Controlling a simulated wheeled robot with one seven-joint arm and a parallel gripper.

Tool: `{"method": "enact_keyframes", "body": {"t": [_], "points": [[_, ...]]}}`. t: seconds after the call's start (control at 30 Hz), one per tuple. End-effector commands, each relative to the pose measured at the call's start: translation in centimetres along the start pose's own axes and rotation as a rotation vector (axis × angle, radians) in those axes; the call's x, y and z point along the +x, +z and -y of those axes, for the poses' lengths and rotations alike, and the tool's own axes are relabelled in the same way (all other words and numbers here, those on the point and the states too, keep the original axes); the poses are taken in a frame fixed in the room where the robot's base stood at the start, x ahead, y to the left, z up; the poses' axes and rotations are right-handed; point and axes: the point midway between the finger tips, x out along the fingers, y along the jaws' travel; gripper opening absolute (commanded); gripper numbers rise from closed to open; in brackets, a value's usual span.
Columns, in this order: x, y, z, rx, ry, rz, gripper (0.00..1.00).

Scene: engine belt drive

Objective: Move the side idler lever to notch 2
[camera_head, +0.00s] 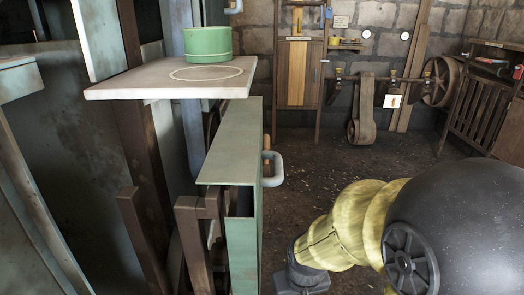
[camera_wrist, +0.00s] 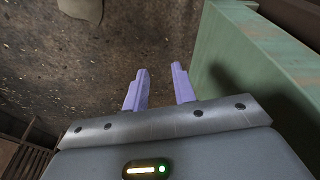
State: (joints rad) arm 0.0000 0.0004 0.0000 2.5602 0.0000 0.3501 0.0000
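I cannot pick out the side idler lever or its notches for sure in either view. In the head view, a pale blue-grey loop handle (camera_head: 273,170) with a small wooden piece (camera_head: 266,142) above it sticks out from the right side of a green panel box (camera_head: 228,155); I cannot tell whether it belongs to the lever. My gripper (camera_wrist: 160,69) shows in the wrist view with its two purple fingers apart and nothing between them. A green panel (camera_wrist: 265,65) stands just right of the fingers, apart from them. The fingers are not visible in the head view.
A pale shelf (camera_head: 150,86) with a green round tin (camera_head: 208,44) overhangs at left. A belt (camera_head: 362,110) and a wheel (camera_head: 441,82) are at the back wall. A wooden rack (camera_head: 480,105) stands at right. The dark floor (camera_head: 315,155) between is clear.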

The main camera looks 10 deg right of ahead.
Motion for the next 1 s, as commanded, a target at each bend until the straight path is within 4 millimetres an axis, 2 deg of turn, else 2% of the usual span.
{"method": "enact_keyframes", "body": {"t": [0.03, 0.1, 0.2, 0.33, 0.43, 0.7, 0.77, 1.0], "points": [[-2.3, -0.6, 0.0, 0.000, 0.000, -0.001, 0.27], [-4.0, -1.0, 0.0, 0.000, 0.000, -0.001, 0.27], [-6.3, -1.5, 0.0, 0.000, 0.000, -0.001, 0.27], [-8.2, -1.9, 0.0, 0.000, 0.000, -0.001, 0.27], [-8.7, -2.1, 0.0, 0.000, 0.000, -0.001, 0.27], [-8.4, -2.0, 0.0, 0.000, 0.000, 0.000, 0.27], [-8.4, -2.0, 0.0, 0.000, 0.000, 0.000, 0.36], [-8.4, -2.0, 0.0, 0.000, 0.000, 0.000, 0.36]]}}
